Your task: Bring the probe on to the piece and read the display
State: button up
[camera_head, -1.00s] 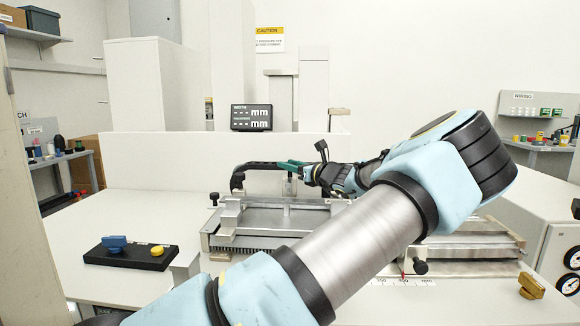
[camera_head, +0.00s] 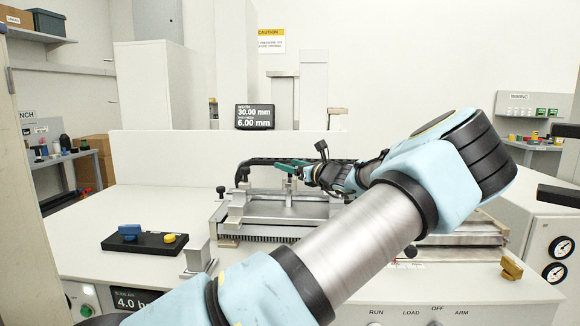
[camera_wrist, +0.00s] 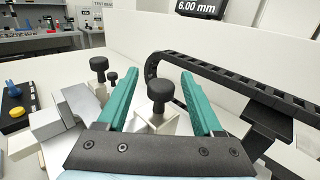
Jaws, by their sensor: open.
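The display (camera_head: 255,117) on the back ledge reads 30.00 mm on its upper line and 6.00 mm on its lower line. The lower reading also shows at the top of the wrist view (camera_wrist: 196,6). My gripper (camera_head: 290,167) is over the metal measuring rig (camera_head: 262,212). In the wrist view its teal fingers (camera_wrist: 159,78) are open on either side of a black knob (camera_wrist: 160,92) on a pale block, with gaps on both sides. I cannot make out the probe tip or the piece; my arm hides part of the rig.
A black cable chain (camera_head: 270,161) runs behind the rig. A black tray (camera_head: 145,243) with a blue and a yellow part lies at left. A brass-coloured part (camera_head: 511,267) stands at the right front. A gauge cabinet (camera_head: 550,240) is at right.

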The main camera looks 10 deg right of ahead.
jog(key=b+v, duration=0.3)
jog(key=v, duration=0.7)
jog(key=shift+s+d, duration=0.25)
jog(key=shift+s, duration=0.05)
dwell(0.7)
